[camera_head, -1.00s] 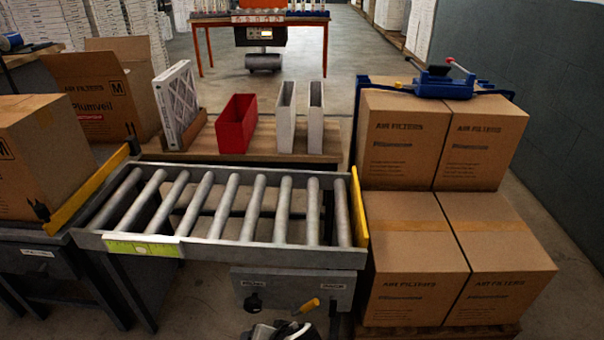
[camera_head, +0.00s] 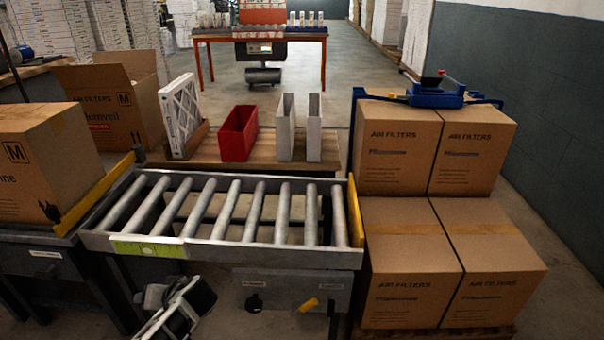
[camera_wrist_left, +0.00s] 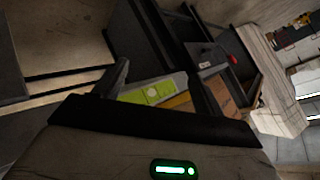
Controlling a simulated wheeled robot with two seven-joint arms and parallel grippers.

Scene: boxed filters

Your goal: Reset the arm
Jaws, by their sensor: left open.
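My left gripper (camera_head: 178,308) is low in the head view, in front of the roller conveyor (camera_head: 225,255) and below its green label. It is white and black, and the picture's lower edge cuts off part of the arm. In the left wrist view the gripper (camera_wrist_left: 165,85) is open, with nothing visible between its fingers. The tilted wrist view shows the green label (camera_wrist_left: 152,90) close beyond the fingers. My right gripper is not in view.
An open carton (camera_head: 110,120) and a closed carton (camera_head: 50,155) stand left. A red bin (camera_head: 238,135) and white holders stand behind the rollers. Stacked filter boxes (camera_head: 410,265) stand right, with a blue tool (camera_head: 437,92) on top. A control panel (camera_head: 290,288) hangs below the conveyor.

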